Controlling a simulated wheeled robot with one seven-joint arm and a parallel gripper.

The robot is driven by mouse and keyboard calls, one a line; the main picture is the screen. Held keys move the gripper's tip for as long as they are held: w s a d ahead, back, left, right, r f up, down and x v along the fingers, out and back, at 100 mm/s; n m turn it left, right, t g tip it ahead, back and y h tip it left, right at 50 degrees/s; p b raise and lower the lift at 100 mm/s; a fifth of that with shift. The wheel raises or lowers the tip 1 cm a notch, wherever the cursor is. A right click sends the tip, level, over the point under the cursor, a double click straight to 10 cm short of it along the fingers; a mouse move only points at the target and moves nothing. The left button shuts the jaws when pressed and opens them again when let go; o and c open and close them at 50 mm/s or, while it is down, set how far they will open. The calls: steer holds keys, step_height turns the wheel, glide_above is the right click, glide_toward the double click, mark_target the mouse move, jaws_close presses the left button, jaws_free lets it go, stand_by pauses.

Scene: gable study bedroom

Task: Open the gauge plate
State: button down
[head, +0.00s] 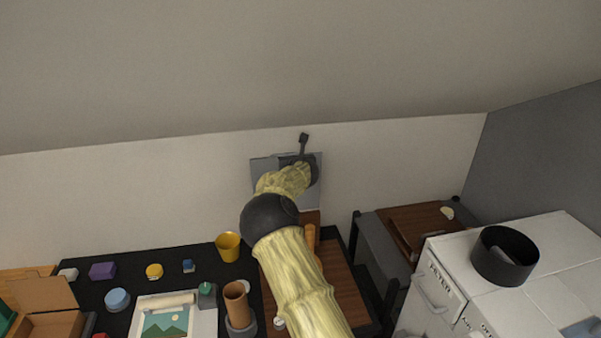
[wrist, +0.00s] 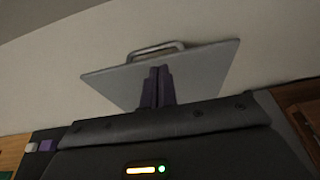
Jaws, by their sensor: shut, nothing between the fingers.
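The gauge plate is a flat grey panel on the pale wall. In the head view its left part (head: 262,170) shows behind my arm, which hides much of the rest. In the wrist view the plate (wrist: 205,72) spans the middle, with a grey bar handle (wrist: 157,49) along its far edge. My gripper (wrist: 159,72) is shut and empty. Its dark fingers appear in front of the plate, just short of the handle in the picture. I cannot tell whether they touch the plate.
Below the wall, a dark desk holds a yellow cup (head: 228,246), a brown cylinder (head: 238,303), a picture (head: 166,323) and small coloured items. A wooden board lies under my arm. A white cabinet (head: 445,300) with a black ring (head: 504,257) stands at right. The sloped ceiling hangs above.

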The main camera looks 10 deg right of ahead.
steer(key=b+v, duration=0.6)
steer(key=v, duration=0.8)
steer(key=shift+s+b, duration=0.2)
steer(key=shift+b, duration=0.1)
steer(key=shift+d, duration=0.15)
